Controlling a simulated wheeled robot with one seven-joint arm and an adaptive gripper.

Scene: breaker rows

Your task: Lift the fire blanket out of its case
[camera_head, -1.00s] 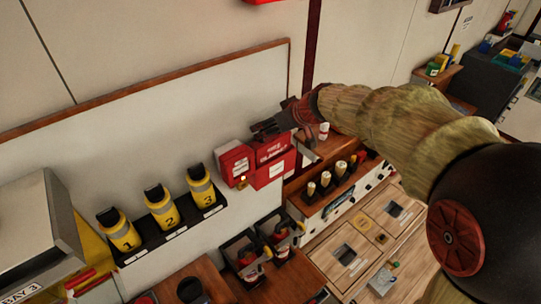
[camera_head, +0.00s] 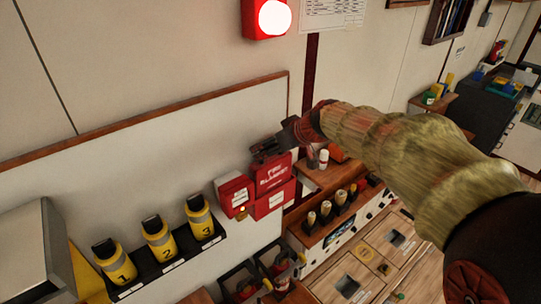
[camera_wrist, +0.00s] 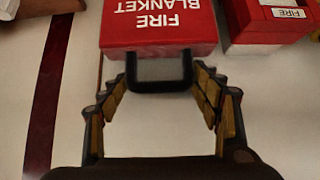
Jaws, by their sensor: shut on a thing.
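The fire blanket (camera_head: 272,172) is a red pack with white upside-down lettering in the wrist view (camera_wrist: 157,30). It stands in the red case (camera_head: 272,203) on the white wall board, its upper part showing above the case front. Its black loop handle (camera_wrist: 160,85) sticks out towards me. My gripper (camera_head: 268,150) is at the top of the pack. The blanket's lower part is hidden by the case.
A smaller red box (camera_head: 234,193) stands close left of the case. Yellow numbered torches (camera_head: 159,241) sit on a black shelf further left. A wooden unit with several cylinders (camera_head: 335,205) is to the right. The wall above the blanket is clear.

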